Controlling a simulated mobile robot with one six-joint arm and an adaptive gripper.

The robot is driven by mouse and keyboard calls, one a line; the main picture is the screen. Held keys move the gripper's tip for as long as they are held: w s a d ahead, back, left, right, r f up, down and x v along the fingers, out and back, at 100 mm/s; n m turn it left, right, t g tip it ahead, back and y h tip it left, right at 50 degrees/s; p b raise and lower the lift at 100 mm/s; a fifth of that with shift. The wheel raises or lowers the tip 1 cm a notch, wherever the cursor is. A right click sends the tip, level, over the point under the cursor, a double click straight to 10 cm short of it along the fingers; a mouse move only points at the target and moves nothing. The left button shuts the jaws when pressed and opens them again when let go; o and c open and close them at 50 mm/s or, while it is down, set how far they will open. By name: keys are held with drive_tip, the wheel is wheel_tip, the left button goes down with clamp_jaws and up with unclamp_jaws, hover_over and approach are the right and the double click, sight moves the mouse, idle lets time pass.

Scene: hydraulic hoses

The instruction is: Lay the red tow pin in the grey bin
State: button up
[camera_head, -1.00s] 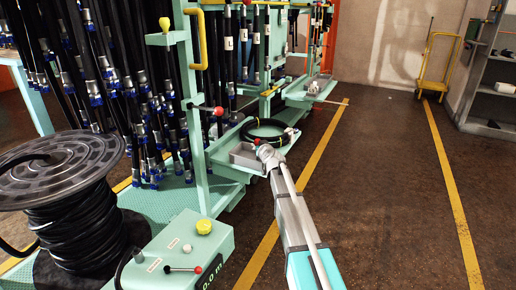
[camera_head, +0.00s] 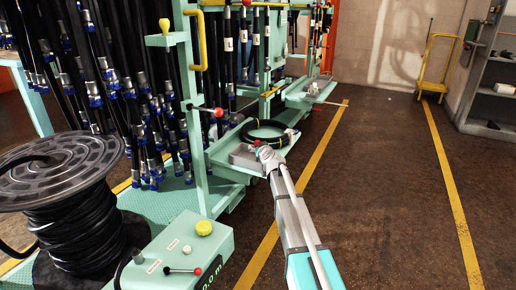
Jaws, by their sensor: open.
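The grey bin (camera_head: 240,159) sits on the light green shelf tray at the near left end, just left of my gripper. My gripper (camera_head: 262,150) is at the far end of my arm, over the front edge of this tray, and its jaws are open. Its fingers are small and mostly hidden by the wrist. A small red spot (camera_head: 257,142) shows just beyond the gripper, by the bin's right side. It may be the red tow pin, but I cannot tell whether it lies in the bin or beside it.
A black hose coil (camera_head: 263,126) lies on the green tray (camera_head: 232,173) behind the gripper. A red-knobbed lever (camera_head: 218,112) sticks out above the bin. Hanging hoses and a hose reel (camera_head: 62,172) stand at left.

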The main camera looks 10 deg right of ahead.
drive_tip(key=p+v, duration=0.2)
drive_tip(key=v, duration=1)
idle(0.6)
drive_tip(key=s+a+f+n+g+y, duration=0.1)
drive_tip(key=s+a+f+g, duration=0.3)
drive_tip(key=s, duration=0.3)
drive_tip(key=s+a+f+g+y, duration=0.1)
drive_tip(key=s+a+f+g, duration=0.15)
drive_tip(key=s+f, duration=0.45)
drive_tip(key=s+d+f+m+g+h, duration=0.1)
drive_tip(key=s+g, duration=0.3)
drive_tip(key=s, duration=0.6)
drive_tip(key=s+d+f+m+g+h, duration=0.1)
drive_tip(key=s+d+f+g+h, duration=0.1)
drive_tip(key=s+g, duration=0.3)
drive_tip(key=s+f+h, duration=0.1)
drive_tip(key=s, duration=0.3)
drive_tip(key=shift+s+d+m, duration=0.4)
drive_tip(key=shift+r, duration=0.1)
